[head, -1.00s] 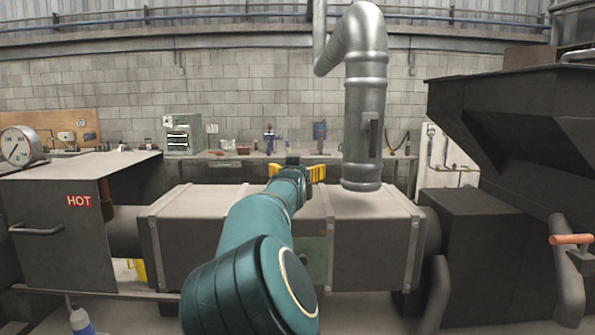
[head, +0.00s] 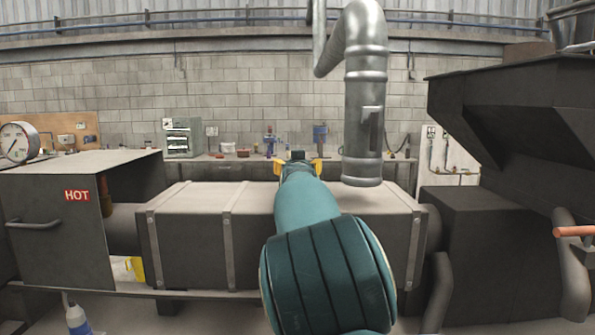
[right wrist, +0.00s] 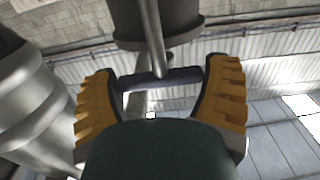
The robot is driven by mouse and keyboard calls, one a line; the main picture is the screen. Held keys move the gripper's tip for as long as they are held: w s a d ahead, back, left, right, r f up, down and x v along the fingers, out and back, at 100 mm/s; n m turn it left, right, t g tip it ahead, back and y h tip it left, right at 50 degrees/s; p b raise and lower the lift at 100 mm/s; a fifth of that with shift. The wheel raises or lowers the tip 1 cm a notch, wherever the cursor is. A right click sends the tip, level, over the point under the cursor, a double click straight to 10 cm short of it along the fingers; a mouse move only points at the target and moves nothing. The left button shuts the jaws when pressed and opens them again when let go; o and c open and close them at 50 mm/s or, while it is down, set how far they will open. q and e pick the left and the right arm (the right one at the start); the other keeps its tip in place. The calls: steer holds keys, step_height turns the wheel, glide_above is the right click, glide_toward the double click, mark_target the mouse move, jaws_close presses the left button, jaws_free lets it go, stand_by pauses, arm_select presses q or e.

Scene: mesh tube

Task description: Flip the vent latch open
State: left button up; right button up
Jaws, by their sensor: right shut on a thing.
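The silver vent pipe (head: 365,70) hangs at centre right in the head view. A dark upright latch-like plate (head: 371,130) is on its front. My right gripper (head: 298,163) is left of the pipe's lower end in that picture, largely hidden behind my teal arm. In the right wrist view the yellow fingers of my right gripper (right wrist: 160,82) stand either side of a dark crossbar (right wrist: 170,77) on a grey rod. I cannot tell whether this bar belongs to the latch. A silver pipe (right wrist: 30,95) shows at the left there. My left gripper is out of view.
A long grey duct box (head: 190,235) lies below my arm. A HOT-marked cabinet (head: 60,235) stands left and a dark hopper (head: 510,110) right. A workbench (head: 225,165) with tools is along the back wall. Open air lies left of the pipe.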

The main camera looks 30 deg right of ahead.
steer(key=o, duration=1)
steer(key=v, duration=1.2)
steer(key=shift+f, duration=0.1)
